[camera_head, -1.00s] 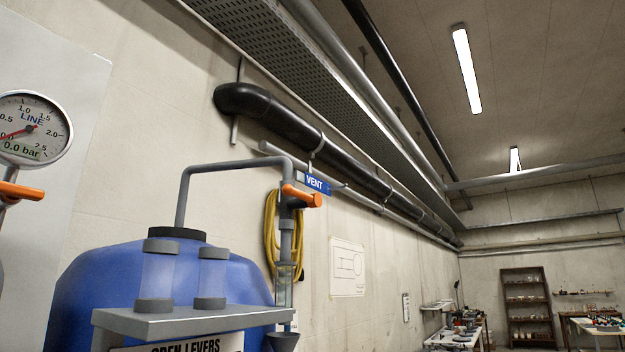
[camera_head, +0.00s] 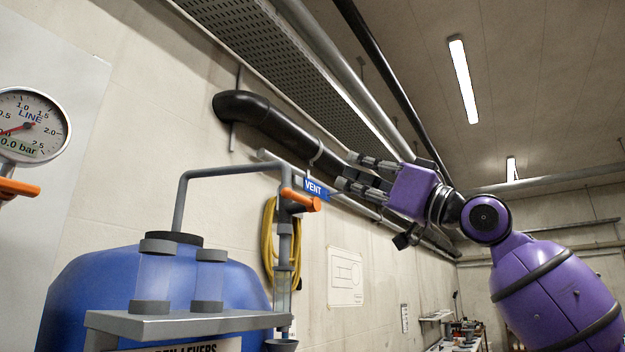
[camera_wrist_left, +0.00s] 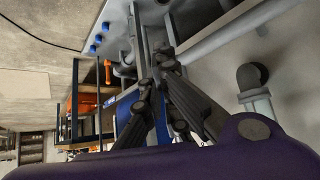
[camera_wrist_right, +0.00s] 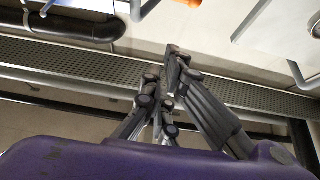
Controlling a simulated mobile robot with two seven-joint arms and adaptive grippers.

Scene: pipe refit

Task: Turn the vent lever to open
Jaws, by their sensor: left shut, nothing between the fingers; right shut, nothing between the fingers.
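The orange vent lever (camera_head: 301,200) sits on the grey vertical vent pipe (camera_head: 284,230) beside the blue VENT tag (camera_head: 315,188). Its handle points right and slightly down, across the pipe. My right gripper (camera_head: 343,170) is to the right of the lever and a little above it in the picture, apart from it. It is shut and empty. In the right wrist view its fingers (camera_wrist_right: 174,58) come together, and an orange part (camera_wrist_right: 190,3) shows at the top edge. My left gripper (camera_wrist_left: 158,65) shows only in its own wrist view, shut and empty.
A blue tank (camera_head: 90,290) with a grey shelf (camera_head: 190,322) stands below the pipe. A LINE gauge (camera_head: 28,125) with an orange handle (camera_head: 18,188) is at left. A yellow hose (camera_head: 268,245) hangs behind the pipe. A black pipe (camera_head: 270,112) runs along the wall.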

